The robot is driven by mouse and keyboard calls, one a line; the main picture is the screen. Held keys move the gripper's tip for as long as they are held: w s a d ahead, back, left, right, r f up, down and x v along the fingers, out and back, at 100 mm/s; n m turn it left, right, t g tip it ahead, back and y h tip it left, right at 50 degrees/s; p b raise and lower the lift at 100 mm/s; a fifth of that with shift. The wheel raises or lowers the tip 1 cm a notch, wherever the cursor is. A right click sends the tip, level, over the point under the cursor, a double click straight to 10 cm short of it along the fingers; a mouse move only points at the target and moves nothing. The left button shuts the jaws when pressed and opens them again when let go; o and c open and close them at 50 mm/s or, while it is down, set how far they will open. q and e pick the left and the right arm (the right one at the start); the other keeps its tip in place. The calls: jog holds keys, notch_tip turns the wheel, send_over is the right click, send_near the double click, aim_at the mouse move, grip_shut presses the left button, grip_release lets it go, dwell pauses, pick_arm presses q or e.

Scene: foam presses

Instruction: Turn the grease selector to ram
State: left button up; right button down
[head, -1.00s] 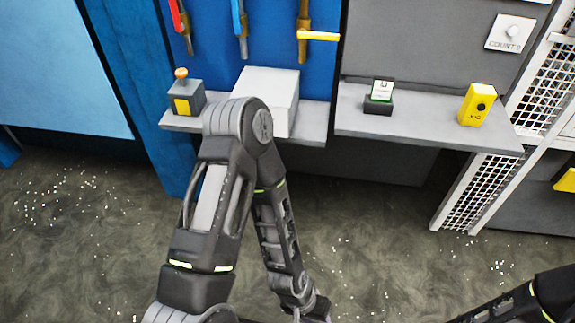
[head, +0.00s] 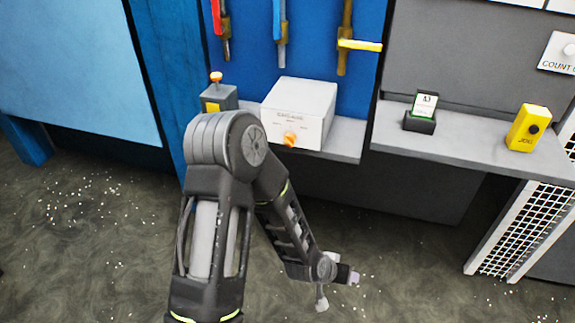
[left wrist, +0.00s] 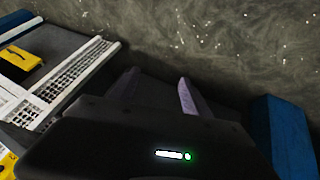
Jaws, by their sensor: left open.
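A white box (head: 308,100) sits on the grey shelf under the blue panel. It has an orange knob (head: 290,139) low on its front face and small print above, too small to read surely. This appears to be the grease selector; which mark the knob points at cannot be told. My left gripper (head: 338,288) is open and empty, low over the floor in front of the shelf, apart from the box. Its two fingers also show in the left wrist view (left wrist: 157,94). My right gripper is out of view.
A grey box with an orange button (head: 216,78) stands left of the white box, partly behind my arm. Red, blue and yellow-handled (head: 360,45) valves hang above. A card stand (head: 420,122) and yellow device (head: 528,128) sit on the right shelf (head: 455,148).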

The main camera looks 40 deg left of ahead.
pick_arm(q)
jog(key=w+a+r+n+t+y+b, duration=0.1)
jog(key=w+a+r+t+y+b, duration=0.2)
jog(key=w+a+b, duration=0.55)
jog(key=n+t+y+b, duration=0.3)
jog(key=t+y+b, duration=0.35)
jog(key=b, duration=0.45)
send_near(288, 144)
jog(key=x, duration=0.2)
jog(key=shift+s+a+r+h+p, duration=0.1)
jog(key=shift+s+r+h+p, duration=0.1)
jog(key=shift+h+p, duration=0.1)
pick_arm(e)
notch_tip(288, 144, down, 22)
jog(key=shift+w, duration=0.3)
pick_arm(q)
jog(key=shift+w, duration=0.1)
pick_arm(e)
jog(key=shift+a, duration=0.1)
pick_arm(q)
jog(key=x, duration=0.7)
jog(key=shift+w+a, duration=0.15)
jog(key=shift+w, duration=0.15)
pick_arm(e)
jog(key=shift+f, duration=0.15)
pick_arm(q)
grip_shut()
